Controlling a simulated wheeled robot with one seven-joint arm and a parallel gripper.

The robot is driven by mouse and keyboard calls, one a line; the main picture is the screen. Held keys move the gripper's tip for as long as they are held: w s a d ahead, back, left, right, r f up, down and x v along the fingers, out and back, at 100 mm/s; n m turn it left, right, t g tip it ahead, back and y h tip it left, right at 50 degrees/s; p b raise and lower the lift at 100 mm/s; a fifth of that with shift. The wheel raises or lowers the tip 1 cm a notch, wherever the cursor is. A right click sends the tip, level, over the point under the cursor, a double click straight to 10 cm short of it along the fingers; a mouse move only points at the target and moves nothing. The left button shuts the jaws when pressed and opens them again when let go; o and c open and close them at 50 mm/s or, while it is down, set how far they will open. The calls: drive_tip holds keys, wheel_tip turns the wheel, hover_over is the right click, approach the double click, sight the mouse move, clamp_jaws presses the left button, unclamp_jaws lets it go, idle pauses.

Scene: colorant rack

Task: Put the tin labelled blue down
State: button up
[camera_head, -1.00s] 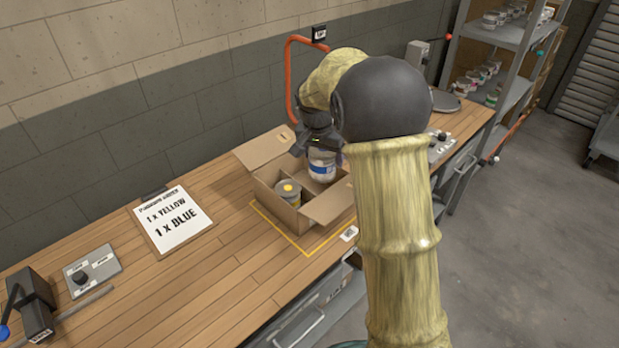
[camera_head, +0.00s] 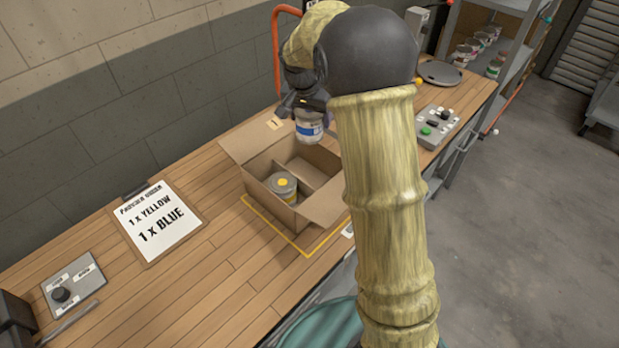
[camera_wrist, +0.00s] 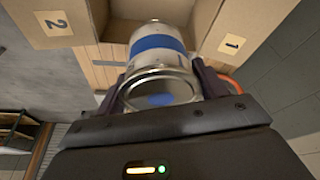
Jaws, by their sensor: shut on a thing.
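The tin labelled blue (camera_head: 309,127) is white and silver with a blue band. My gripper (camera_head: 305,103) is shut on it and holds it above the back of the open cardboard box (camera_head: 320,213). In the wrist view the tin (camera_wrist: 157,42) sits between the two fingers of my gripper (camera_wrist: 160,85), with a blue dot on its near end. The yellow tin (camera_head: 283,184) stands in the box's near-left compartment. A divider separates it from the compartment to its right, which looks empty.
Box flaps marked 1 (camera_wrist: 232,44) and 2 (camera_wrist: 53,24) stand out to the sides. An order board (camera_head: 157,222) reading 1 x yellow, 1 x blue lies left of the box. A button panel (camera_head: 437,126) is to the right. Wooden bench is clear between board and box.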

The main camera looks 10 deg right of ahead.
wheel_tip(320, 180, down, 14)
drive_tip(key=p, duration=0.1)
drive_tip(key=shift+r, duration=0.25)
drive_tip(key=shift+d, duration=0.1)
drive_tip(key=shift+f+p, duration=0.4)
drive_tip(key=shift+f, duration=1.85)
drive_tip(key=o, duration=1.1)
drive_tip(key=shift+f, duration=0.1)
drive_tip(key=shift+o, duration=0.4)
